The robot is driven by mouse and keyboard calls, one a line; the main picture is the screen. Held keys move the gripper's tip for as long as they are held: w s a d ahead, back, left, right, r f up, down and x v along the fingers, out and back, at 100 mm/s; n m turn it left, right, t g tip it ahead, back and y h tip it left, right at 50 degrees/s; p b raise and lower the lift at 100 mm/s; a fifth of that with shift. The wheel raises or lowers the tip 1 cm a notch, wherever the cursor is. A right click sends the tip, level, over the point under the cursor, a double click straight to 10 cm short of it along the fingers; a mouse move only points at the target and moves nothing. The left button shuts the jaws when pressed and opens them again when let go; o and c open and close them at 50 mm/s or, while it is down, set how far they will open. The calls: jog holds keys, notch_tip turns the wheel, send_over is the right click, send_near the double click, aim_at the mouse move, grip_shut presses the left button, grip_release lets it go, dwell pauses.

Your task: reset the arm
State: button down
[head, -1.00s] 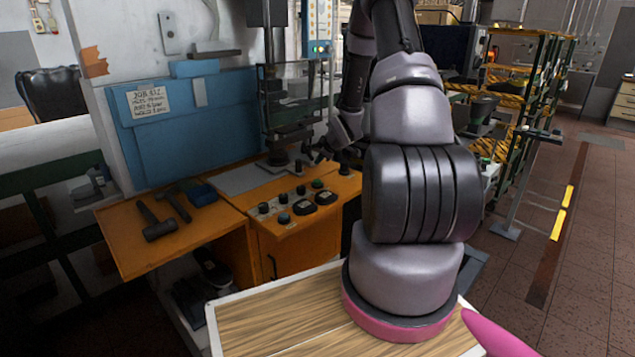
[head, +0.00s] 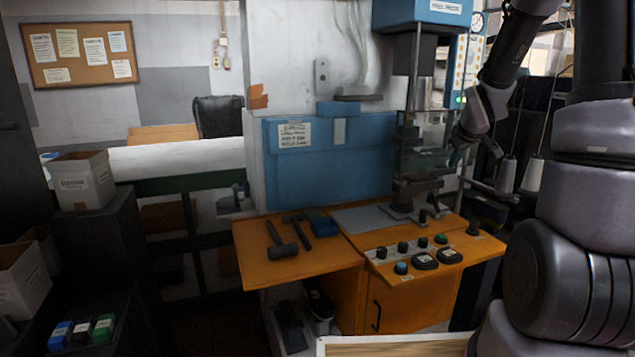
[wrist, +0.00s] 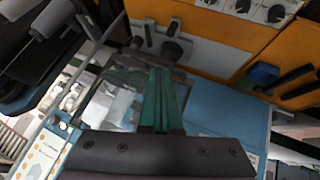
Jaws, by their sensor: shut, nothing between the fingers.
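My gripper (wrist: 160,75) shows in the wrist view as two green fingers lying together with nothing between them. In the head view my arm rises at the right edge and bends down at the wrist (head: 484,112) near the press. The gripper's fingers are too dark and small to make out there. In the wrist view the fingers point toward the grey plate (wrist: 205,55) and the orange bench, which appear upside down. No object is held.
The orange bench (head: 300,262) carries hammers (head: 281,240), a blue item (head: 320,222) and control knobs (head: 403,247). A press (head: 412,150) and a blue panel (head: 375,170) stand behind it. White boxes (head: 82,180) sit at the left. A wooden top (head: 395,347) lies in front.

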jog(key=s+a+r+m, duration=0.4)
jog(key=s+a+r, duration=0.3)
jog(key=s+r, duration=0.45)
jog(key=s+a+r+m+y, duration=0.1)
jog(key=s+a+r+m, duration=0.1)
jog(key=s, duration=0.6)
jog(key=s+a+r+m+g+y, duration=0.1)
jog(key=s+a+r+m+y, duration=0.1)
jog(key=s+a, duration=0.3)
jog(key=s, duration=0.4)
jog(key=shift+s+a+r+y, duration=0.15)
jog(key=shift+r+y, duration=0.05)
jog(key=shift+y, duration=0.1)
